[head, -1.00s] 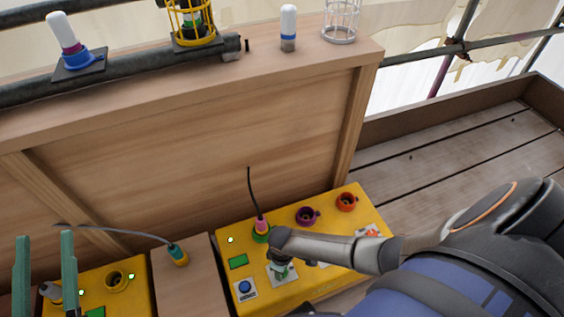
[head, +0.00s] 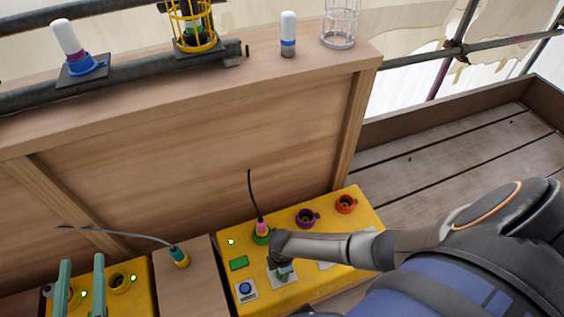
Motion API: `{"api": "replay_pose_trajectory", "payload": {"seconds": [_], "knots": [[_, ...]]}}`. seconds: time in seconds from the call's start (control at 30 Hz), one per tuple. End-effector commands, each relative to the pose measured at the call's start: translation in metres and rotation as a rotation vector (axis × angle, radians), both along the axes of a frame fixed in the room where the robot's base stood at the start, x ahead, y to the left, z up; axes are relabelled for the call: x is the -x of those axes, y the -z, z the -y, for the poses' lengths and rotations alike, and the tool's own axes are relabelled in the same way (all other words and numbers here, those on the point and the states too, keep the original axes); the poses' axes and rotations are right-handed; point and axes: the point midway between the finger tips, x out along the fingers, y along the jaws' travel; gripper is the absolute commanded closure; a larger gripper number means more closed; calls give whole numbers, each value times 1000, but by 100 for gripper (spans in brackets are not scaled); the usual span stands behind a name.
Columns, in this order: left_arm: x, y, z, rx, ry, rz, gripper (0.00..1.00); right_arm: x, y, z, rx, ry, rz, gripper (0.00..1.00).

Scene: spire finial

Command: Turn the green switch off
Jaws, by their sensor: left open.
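A yellow control box (head: 308,282) stands at the lower middle. A white switch plate (head: 289,279) lies on its top, with a small green part above it, under the end of my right arm. I cannot tell whether that green part is the green switch or a fingertip. My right gripper (head: 281,271) is over this plate, mostly hidden by its own wrist. Whether it touches the switch is hidden. My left gripper (head: 82,285), with two green fingers apart and empty, is at the lower left, in front of a second yellow box (head: 136,299).
A pink plug (head: 262,228) with a black cable stands in a green socket. A wooden wall (head: 200,140) rises behind.

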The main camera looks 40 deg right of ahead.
Motion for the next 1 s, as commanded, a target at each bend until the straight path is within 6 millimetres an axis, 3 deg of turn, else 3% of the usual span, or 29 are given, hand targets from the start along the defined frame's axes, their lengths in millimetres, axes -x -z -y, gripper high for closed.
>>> {"api": "replay_pose_trajectory", "payload": {"seconds": [0.6, 0.63, 0.87, 1.0], "knots": [[0, 2, 0, 1, -1, -7, 50, 0, 1, 0, 0, -41, 0, 100], [0, 2, 0, 1, -1, -7, 50, 0, 1, 0, 0, -41, 0, 52], [0, 2, 0, 1, -1, -8, 50, 0, 0, 0, 0, -40, 0, 26], [0, 3, 0, 1, -1, -8, 50, 0, 0, 0, 0, -40, 0, 24]]}}
